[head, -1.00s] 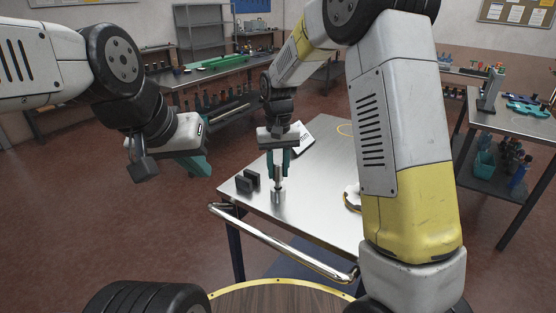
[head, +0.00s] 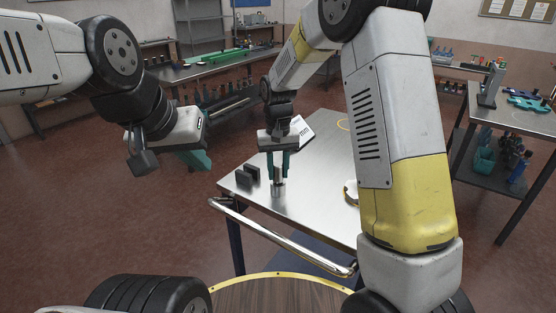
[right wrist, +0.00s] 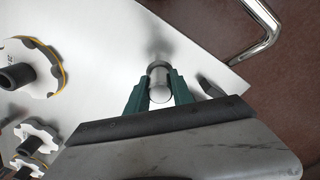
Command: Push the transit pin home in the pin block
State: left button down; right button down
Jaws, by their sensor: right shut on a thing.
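My right gripper (head: 279,166) points straight down over the front of the steel table, its teal fingers shut on a silver pin (head: 278,173). Directly below, a short metal cylinder (head: 278,188), apparently the pin block, stands on the table. From here I cannot tell how deep the pin sits in it. In the right wrist view the fingers flank the round silver end of the pin (right wrist: 160,86). My left gripper (head: 195,159) hangs in the air left of the table, away from these things; its finger gap is not clear.
Two dark upright plates (head: 247,175) stand just left of the cylinder. Toothed white discs with dark hubs (right wrist: 28,68) lie on the table. A chrome rail (head: 280,240) runs along the table's front edge. A white sign (head: 301,131) stands behind the gripper.

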jog(key=shift+f, duration=0.35)
jog(key=c, duration=1)
grip_release()
jog(key=shift+c, duration=0.2)
jog(key=shift+o, duration=0.5)
jog(key=o, duration=0.4)
jog(key=shift+r, duration=4.05)
